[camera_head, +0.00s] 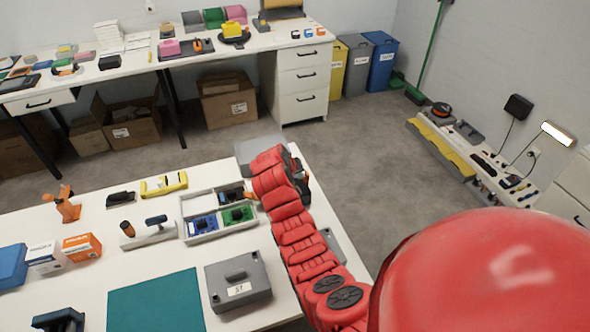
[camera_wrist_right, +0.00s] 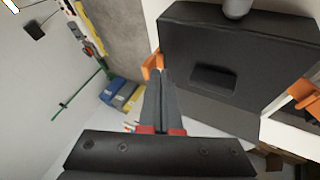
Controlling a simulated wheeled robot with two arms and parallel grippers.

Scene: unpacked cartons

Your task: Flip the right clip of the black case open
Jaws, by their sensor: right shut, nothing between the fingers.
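The black case fills the upper right of the wrist view (camera_wrist_right: 235,55), showing a dark face with a recess in it. One orange clip (camera_wrist_right: 152,67) sits at its left edge there, and another orange clip (camera_wrist_right: 303,93) at its right. My right gripper (camera_wrist_right: 161,74) is shut and empty. Its fingertips are right beside the orange clip at the left of the wrist view; I cannot tell whether they touch it. In the head view my red right arm covers most of the case, leaving a grey part (camera_head: 258,149) showing behind it. My left gripper is not in view.
A grey lidded box (camera_head: 239,281) stands beside my right arm, near a teal mat (camera_head: 157,302). A divided tray (camera_head: 190,238) with blue and green parts lies left of the case. Open floor (camera_head: 355,165) lies right of the table.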

